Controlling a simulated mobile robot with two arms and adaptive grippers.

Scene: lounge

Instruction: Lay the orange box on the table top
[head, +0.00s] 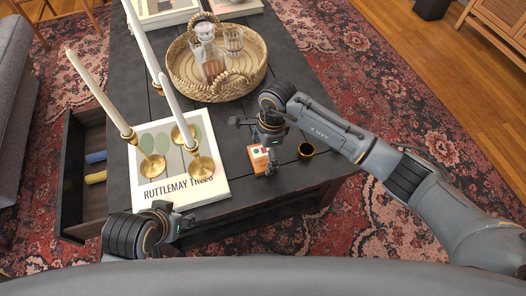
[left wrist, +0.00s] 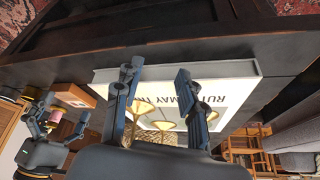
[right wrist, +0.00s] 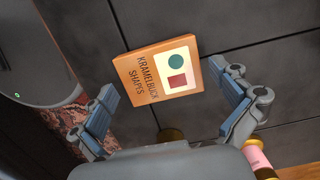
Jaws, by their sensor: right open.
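The orange box (head: 258,160) is on the dark table top (head: 225,125), near its front right part, under my right gripper (head: 266,143). In the right wrist view the orange box (right wrist: 150,80) shows its cover, with a green circle, a red square and the words KRAMELBUCK SHAPES. My right gripper (right wrist: 166,92) is open, its fingers apart on either side of the box; I cannot tell whether they touch it. My left gripper (left wrist: 158,70) is open and empty by the table's front edge, near the white book (left wrist: 240,70).
The white book (head: 219,185) bears brass candle holders with tall candles (head: 103,95). A wicker tray (head: 178,75) with a decanter and a glass stands behind. An open drawer (head: 70,205) sticks out at left.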

